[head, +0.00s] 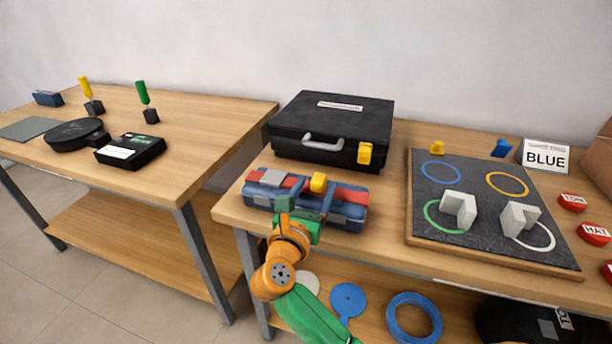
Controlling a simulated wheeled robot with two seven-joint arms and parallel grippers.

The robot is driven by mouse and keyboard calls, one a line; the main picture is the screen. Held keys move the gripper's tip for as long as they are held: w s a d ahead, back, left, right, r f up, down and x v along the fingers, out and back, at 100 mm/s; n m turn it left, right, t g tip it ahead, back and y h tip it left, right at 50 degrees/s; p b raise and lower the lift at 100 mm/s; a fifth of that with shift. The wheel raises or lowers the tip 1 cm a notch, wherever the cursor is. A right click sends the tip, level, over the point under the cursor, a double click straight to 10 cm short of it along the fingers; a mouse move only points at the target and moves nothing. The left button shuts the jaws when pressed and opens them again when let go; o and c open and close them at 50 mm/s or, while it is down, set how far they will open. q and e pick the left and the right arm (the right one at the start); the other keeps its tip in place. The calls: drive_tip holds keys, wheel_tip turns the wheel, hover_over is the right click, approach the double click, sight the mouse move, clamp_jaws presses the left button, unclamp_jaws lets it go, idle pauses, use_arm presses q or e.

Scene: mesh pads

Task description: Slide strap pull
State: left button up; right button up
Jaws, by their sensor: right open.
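A blue block (347,215) lies near the front edge of the right table. A red strap (345,194) runs along its top, with grey pads at its ends. A yellow pull (319,183) stands up near the middle of the strap. My right gripper (300,203), on the orange and green arm, is open at the front side of the block, just below the yellow pull in the picture. It hides part of the block's front. I cannot tell whether it touches the block. My left gripper is not in view.
A black case (335,118) with a yellow latch stands behind the block. A dark board (470,220) with coloured rings and two white angled pieces lies to the right, beside red discs (573,202) and a BLUE sign (546,156). A gap separates the left table (200,120).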

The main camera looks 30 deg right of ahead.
sight(316, 186)
drive_tip(key=x, duration=0.3)
drive_tip(key=shift+s, duration=0.1)
drive_tip(key=shift+w+d+f, duration=0.1)
drive_tip(key=shift+w+d, duration=0.1)
drive_tip(key=shift+w, duration=0.15)
drive_tip(key=shift+s, duration=0.1)
clamp_jaws()
idle(0.8)
